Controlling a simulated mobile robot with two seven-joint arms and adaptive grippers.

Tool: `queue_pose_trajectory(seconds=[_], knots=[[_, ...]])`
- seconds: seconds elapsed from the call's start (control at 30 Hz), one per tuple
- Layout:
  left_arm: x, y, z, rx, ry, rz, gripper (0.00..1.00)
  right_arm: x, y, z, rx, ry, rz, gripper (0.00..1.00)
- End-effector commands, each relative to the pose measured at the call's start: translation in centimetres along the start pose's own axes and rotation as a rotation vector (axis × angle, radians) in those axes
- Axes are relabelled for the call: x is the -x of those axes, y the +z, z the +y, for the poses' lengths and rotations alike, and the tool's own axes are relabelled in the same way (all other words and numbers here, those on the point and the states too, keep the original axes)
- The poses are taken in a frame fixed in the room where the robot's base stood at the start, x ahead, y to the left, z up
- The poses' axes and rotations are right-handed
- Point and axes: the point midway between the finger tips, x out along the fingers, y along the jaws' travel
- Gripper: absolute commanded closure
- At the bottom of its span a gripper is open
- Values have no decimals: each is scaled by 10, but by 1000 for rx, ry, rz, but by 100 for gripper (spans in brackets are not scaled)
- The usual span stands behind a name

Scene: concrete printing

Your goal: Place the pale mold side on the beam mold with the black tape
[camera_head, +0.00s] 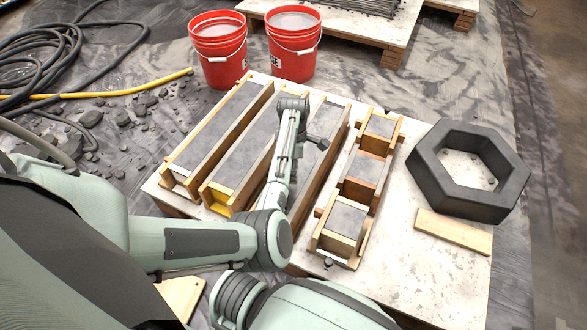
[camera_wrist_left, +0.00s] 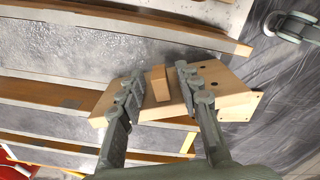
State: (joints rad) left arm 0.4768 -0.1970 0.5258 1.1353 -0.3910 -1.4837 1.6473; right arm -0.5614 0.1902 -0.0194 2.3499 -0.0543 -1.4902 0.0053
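In the left wrist view, a pale wooden board (camera_wrist_left: 232,84) with small dark holes and a raised wooden block lies across the view, its right end over the floor sheeting. My left gripper (camera_wrist_left: 160,72) has its fingers on either side of the block, with narrow gaps visible. In the head view my left gripper (camera_head: 318,142) is small and dark above the long beam molds. A long filled beam mold (camera_head: 335,145) lies partly behind my arm. My right gripper is not clearly seen.
Two red buckets (camera_head: 219,65) stand behind the table. A mold with yellow at its near end (camera_head: 218,208) lies left. A compartmented mold (camera_head: 344,218), a dark hexagonal ring (camera_head: 427,175) and a pale plank (camera_head: 452,233) lie right. Bare tabletop (camera_head: 425,280) shows at front right.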

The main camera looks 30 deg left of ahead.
Motion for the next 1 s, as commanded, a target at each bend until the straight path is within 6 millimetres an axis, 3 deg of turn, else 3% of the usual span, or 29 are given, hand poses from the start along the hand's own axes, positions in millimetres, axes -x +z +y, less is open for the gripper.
queue_pose_trajectory(seconds=[0.27, 0.7, 1.0], knots=[[10, 0, 1, 0, 3, 0, 66, 1, -1, 0, 0, -1, 2, 60], [97, 0, 1, 0, 3, 0, 66, -44, 3, -9, 1, -26, -21, 60], [124, 0, 1, 0, 1, 0, 66, -55, 5, -11, 1, -32, -24, 60]])
